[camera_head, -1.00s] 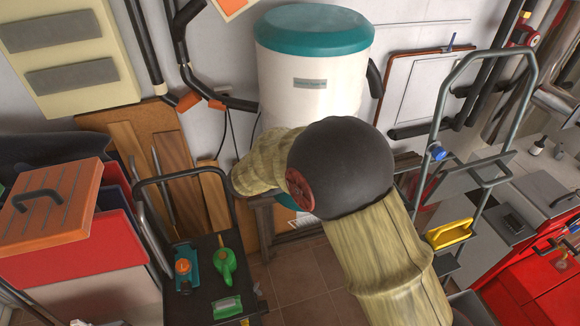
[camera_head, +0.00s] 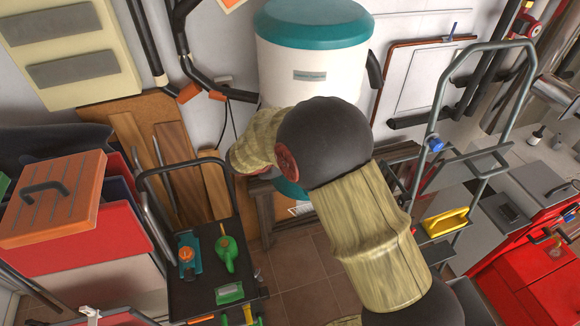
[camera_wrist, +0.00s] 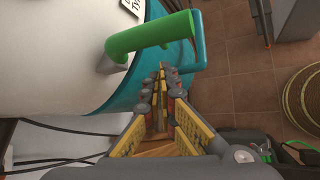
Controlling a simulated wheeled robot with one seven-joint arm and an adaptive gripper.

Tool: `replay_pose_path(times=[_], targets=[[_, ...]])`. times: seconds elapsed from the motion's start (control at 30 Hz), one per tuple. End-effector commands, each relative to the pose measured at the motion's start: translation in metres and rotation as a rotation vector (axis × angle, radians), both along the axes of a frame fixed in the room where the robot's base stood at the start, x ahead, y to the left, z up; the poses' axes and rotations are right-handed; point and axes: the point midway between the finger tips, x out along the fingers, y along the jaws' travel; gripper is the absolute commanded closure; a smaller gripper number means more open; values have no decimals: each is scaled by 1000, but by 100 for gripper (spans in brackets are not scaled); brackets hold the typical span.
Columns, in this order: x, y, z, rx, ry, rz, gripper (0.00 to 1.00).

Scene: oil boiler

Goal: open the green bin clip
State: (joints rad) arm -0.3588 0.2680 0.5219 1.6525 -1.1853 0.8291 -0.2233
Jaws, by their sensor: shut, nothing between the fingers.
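In the wrist view a bent green bar (camera_wrist: 150,36) is fixed to a rounded white body with a teal lower edge (camera_wrist: 130,108). It is the clearest green clip-like part, though I cannot tell for certain that it is the bin clip. My gripper (camera_wrist: 162,72) is shut and empty, its tips just below the bar in the picture. I cannot tell whether they touch it. In the head view my arm hides the gripper and this green bar.
A white tank with a teal lid (camera_head: 312,62) stands at the wall behind my arm. A black cart (camera_head: 205,262) with green tools is left of my arm, and a red bin (camera_head: 75,250) is further left. A grey hand truck (camera_head: 440,140) stands at right. Tiled floor (camera_head: 300,265) shows between.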

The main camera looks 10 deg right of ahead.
Motion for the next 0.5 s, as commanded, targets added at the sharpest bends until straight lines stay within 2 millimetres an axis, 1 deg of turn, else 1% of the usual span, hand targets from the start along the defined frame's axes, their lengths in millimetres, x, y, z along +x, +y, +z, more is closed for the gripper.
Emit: replay_pose_path(times=[0.27,0.37,0.5], targets=[[0,1,-2,0,0,0,100],[1,3,-10,0,-1,-1,100],[3,8,-28,0,1,-2,100]])
